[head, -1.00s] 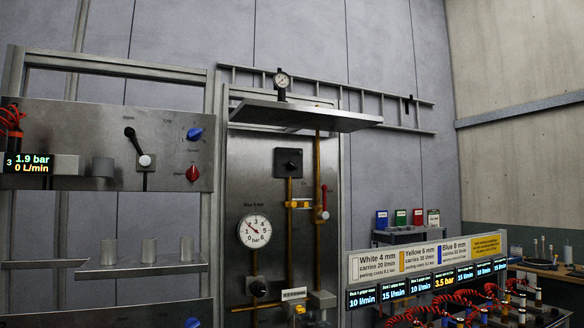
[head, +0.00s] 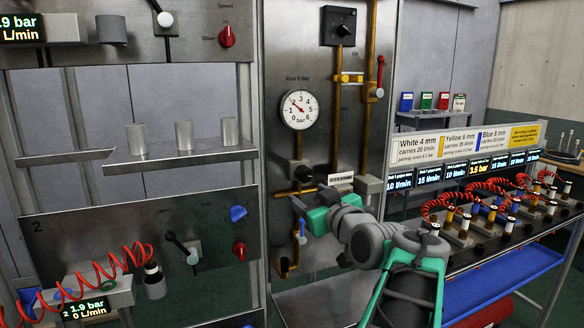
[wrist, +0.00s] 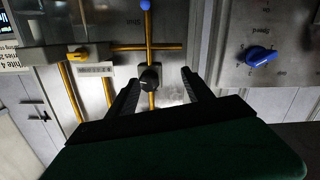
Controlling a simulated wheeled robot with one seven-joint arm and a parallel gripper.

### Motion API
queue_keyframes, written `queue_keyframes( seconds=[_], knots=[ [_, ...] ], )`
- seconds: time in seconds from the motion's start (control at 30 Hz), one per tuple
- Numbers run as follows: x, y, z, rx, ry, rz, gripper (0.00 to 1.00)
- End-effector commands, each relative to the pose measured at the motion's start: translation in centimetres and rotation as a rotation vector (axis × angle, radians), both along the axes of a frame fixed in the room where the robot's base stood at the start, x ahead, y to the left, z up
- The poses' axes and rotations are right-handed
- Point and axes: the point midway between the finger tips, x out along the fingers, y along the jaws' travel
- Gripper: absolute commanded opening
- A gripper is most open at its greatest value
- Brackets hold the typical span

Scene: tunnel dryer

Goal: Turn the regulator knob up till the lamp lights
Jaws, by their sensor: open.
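The black regulator knob (head: 303,173) sits on a yellow pipe on the metal panel, under a round white gauge (head: 298,110) whose needle points to the upper left, near 2. In the wrist view the knob (wrist: 149,78) shows ahead of and between the two dark fingers, nearer the left one. My gripper (head: 297,209) is open and empty. In the head view it is at the panel, just below the knob; the wrist view also shows my gripper (wrist: 161,77). Whether the fingers touch the knob cannot be told. I cannot make out a lit lamp.
A blue-ended handle (head: 302,231) hangs below the knob, and a grey box (head: 368,184) is at its right. The left panel carries a blue knob (head: 238,213) and a red knob (head: 239,251). A rack of displays and red coiled hoses (head: 485,190) stands right.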

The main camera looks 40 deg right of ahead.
Motion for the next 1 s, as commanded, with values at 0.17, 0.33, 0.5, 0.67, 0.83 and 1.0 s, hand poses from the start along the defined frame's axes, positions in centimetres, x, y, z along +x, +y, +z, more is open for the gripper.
queue_keyframes(
  seconds=[0.17,0.33,0.5,0.67,0.83,1.0],
  knots=[
    [-1.2,-2.2,2.4,-0.043,-0.066,-0.028,0.59],
    [1.4,-3.2,2.5,-0.039,-0.063,-0.031,0.59],
    [4.3,-4.2,2.5,-0.039,-0.062,-0.033,0.59],
    [5.6,-4.6,2.3,-0.041,-0.063,-0.034,0.59],
    [5.7,-4.6,2.2,-0.041,-0.063,-0.034,0.59],
    [5.7,-4.5,2.2,-0.041,-0.063,-0.033,0.5]
  ],
)
